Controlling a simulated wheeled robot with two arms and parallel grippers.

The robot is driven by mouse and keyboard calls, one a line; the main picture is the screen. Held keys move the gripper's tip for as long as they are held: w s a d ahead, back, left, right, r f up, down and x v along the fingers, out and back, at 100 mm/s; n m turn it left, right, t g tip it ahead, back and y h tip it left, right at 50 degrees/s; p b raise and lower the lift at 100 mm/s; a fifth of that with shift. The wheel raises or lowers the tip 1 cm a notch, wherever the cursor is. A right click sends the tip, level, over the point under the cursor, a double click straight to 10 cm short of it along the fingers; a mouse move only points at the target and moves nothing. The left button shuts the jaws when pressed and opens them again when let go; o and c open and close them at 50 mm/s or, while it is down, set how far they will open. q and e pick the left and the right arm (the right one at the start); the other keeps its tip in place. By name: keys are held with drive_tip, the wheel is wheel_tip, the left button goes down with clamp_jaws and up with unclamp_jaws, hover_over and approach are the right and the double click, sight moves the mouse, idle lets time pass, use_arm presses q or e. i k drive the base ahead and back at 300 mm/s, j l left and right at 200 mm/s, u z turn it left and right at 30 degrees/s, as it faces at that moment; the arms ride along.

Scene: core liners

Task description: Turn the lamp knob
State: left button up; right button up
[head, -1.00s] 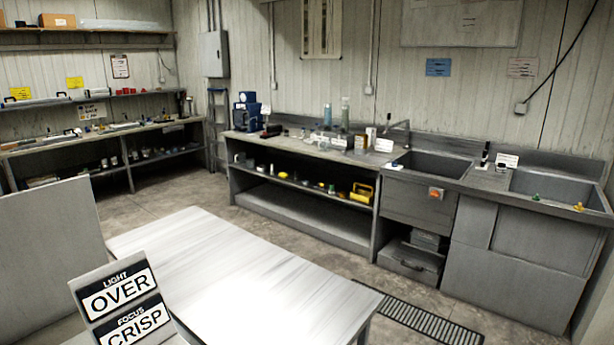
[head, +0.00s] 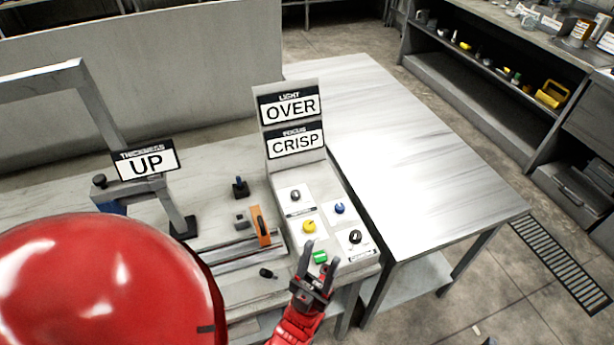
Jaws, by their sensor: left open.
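A sloped control panel (head: 328,187) stands at the bench, with an upright sign reading LIGHT OVER (head: 290,106) and FOCUS CRISP (head: 296,141). On it are a grey knob (head: 295,196), a blue knob (head: 340,209), a yellow knob (head: 309,227), a black knob (head: 355,237) and a green button (head: 320,257). The small labels are too blurred to tell which knob is the lamp's. My left gripper (head: 320,254) is open and empty over the panel's front edge, its fingers on either side of the green button in the picture. Contact cannot be told. My right gripper is out of view.
Left of the panel are an orange-handled part (head: 260,227), small black knobs, a metal frame (head: 100,105) and a sign reading THICKNESS UP (head: 146,160). A bare pale table (head: 400,150) adjoins on the right. A floor grate (head: 566,262) lies beyond it.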

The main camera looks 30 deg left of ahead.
sight(309, 226)
drive_tip(key=u, duration=0.95)
